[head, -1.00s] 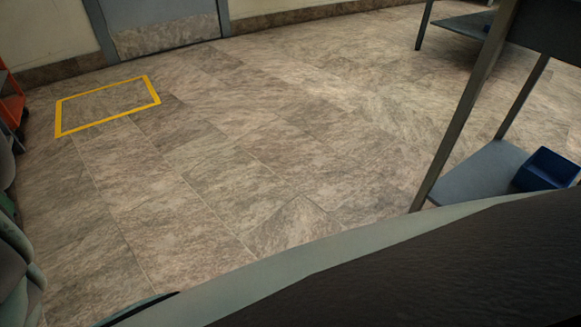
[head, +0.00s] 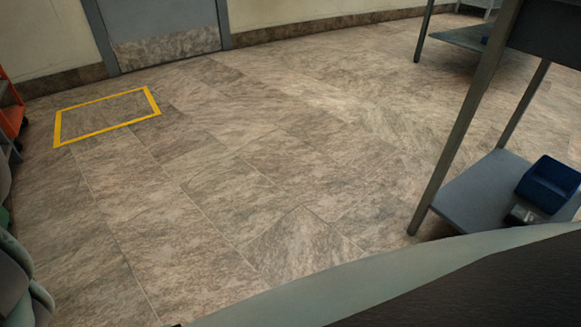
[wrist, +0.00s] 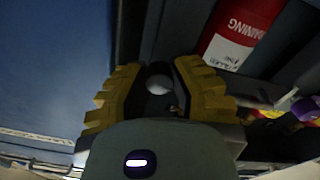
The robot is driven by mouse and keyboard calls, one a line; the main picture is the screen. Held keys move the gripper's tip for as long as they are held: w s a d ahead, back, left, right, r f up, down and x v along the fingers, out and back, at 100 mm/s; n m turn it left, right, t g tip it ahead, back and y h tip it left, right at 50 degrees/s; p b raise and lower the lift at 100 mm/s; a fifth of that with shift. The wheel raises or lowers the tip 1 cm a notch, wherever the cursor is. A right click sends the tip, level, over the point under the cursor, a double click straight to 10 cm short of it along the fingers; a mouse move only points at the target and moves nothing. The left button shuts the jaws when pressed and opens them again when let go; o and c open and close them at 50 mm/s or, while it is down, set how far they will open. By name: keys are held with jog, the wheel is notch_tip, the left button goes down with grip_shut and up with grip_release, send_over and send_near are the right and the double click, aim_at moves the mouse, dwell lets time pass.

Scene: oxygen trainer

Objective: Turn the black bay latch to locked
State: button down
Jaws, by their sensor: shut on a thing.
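My gripper (wrist: 160,92) has two ridged yellow fingers, seen from above in the wrist view. They are closed around a dark piece (wrist: 158,104), which appears to be the black bay latch. A pale round spot shows at its far end, between the fingertips. The piece is in shadow and mostly hidden by the fingers and palm, so I cannot tell which way the latch is turned. A red cylinder (wrist: 236,30) with a white label and upside-down lettering lies just right of the fingertips. The head view shows neither the latch nor my gripper.
In the wrist view, a blue surface (wrist: 50,60) fills the left, and small yellow, pink and purple items (wrist: 304,108) sit at the right. In the head view, a grey bench has a lower shelf (head: 462,198) with a blue bin (head: 548,184). Open floor with a yellow square (head: 106,133) lies beyond.

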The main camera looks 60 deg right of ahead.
jog(key=shift+f+n+b, duration=0.2)
jog(key=shift+n+b, duration=0.25)
jog(key=shift+n, duration=1.05)
jog(key=c, duration=1.3)
grip_release()
jog(key=o, duration=0.6)
jog(key=shift+a+r, duration=0.1)
jog(key=shift+r, duration=0.05)
jog(key=shift+c, duration=0.2)
jog(key=shift+w, duration=0.15)
jog(key=shift+d, duration=0.2)
